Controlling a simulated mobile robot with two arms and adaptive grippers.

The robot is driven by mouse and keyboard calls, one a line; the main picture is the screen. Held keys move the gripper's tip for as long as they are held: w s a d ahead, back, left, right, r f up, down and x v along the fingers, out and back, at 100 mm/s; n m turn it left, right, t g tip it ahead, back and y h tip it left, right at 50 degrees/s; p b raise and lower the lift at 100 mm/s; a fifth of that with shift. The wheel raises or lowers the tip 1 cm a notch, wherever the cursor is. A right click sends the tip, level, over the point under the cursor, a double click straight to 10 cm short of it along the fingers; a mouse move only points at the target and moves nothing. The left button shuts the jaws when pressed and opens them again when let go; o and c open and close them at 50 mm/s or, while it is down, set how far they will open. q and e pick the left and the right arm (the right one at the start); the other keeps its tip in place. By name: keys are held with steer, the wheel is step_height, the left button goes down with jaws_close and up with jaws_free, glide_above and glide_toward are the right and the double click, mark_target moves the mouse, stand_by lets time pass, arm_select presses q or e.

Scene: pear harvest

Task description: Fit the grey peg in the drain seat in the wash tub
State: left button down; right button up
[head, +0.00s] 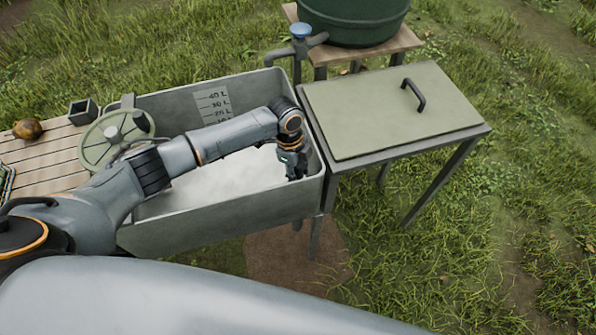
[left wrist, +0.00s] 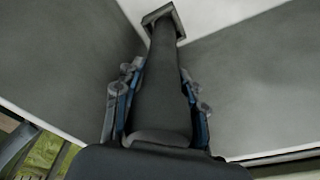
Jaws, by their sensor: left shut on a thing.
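The grey wash tub (head: 215,233) has a pale floor and a level scale on its back wall. My left gripper (head: 292,172) is low inside the tub's right end. In the left wrist view its fingers are on both sides of the long dark grey peg (left wrist: 162,85), and it is shut on it. The peg's far end overlaps the dark square drain seat (left wrist: 178,14) near a corner of the tub. I cannot tell whether the peg's end is inside the seat or just above it. In the head view the seat is hidden. My right gripper is not in view.
A green handwheel (head: 115,140) is at the tub's left end. A tap (head: 302,33) and a green barrel (head: 352,18) stand behind. A lidded table (head: 395,108) adjoins on the right. A slatted bench (head: 40,160) at left holds a brown pear (head: 27,129) and a hollow square block (head: 83,111).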

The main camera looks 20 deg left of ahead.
arm_select(q)
steer(key=shift+f, duration=0.45)
stand_by(0.4)
steer(key=shift+c, duration=1.1)
jaws_free()
steer(key=shift+r, duration=0.15)
steer(key=shift+r+p, duration=2.9)
steer(key=shift+f, duration=0.1)
